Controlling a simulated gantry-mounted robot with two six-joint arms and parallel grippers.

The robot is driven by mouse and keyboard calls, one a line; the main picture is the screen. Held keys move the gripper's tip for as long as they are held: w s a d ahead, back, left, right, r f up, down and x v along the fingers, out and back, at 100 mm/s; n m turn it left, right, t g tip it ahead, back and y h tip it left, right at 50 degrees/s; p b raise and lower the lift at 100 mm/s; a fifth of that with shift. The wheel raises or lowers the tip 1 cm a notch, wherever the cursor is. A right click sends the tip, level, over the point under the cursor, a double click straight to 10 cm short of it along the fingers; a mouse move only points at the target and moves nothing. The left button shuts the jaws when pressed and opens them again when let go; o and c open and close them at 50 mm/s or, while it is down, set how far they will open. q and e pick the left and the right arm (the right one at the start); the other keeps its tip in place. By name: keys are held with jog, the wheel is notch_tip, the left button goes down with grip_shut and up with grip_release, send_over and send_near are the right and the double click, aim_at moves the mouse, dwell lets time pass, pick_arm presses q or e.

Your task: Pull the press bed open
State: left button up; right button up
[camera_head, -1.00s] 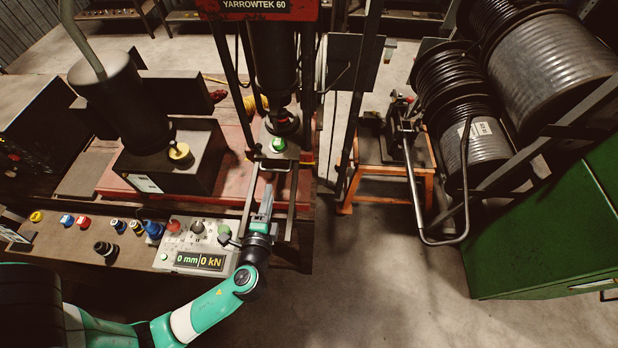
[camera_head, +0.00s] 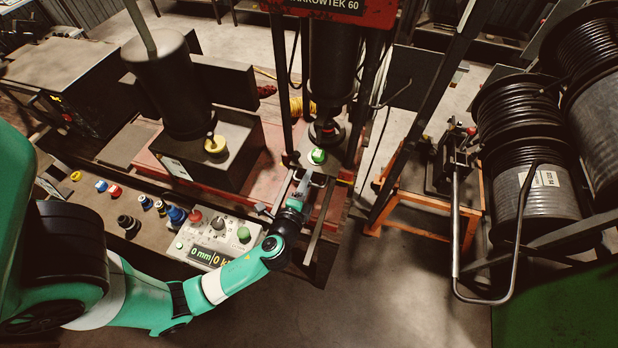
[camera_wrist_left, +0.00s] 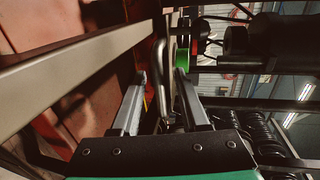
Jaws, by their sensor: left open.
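The press bed (camera_head: 333,163) is a grey plate under the press ram, with a green-topped part (camera_head: 318,156) on it. Two rails run from it toward the front. My left gripper (camera_head: 304,182) is at the bed's front edge, between the rails. In the left wrist view, my left gripper (camera_wrist_left: 160,98) is open, with a bent metal bar (camera_wrist_left: 159,78), apparently the bed's handle, between its fingers. The green part (camera_wrist_left: 182,60) shows just beyond. Whether the fingers touch the bar I cannot tell. My right gripper is not in view.
A control panel (camera_head: 208,238) with knobs and a display stands left of the gripper. The red press frame (camera_head: 345,12) rises behind the bed. An orange stand (camera_head: 398,216) with a hand-lever device and hose reels (camera_head: 528,150) are at right. Floor in front is clear.

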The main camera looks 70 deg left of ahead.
pick_arm(q)
jog(key=shift+d, duration=0.1)
jog(key=shift+c, duration=0.2)
grip_shut()
dwell(1.1)
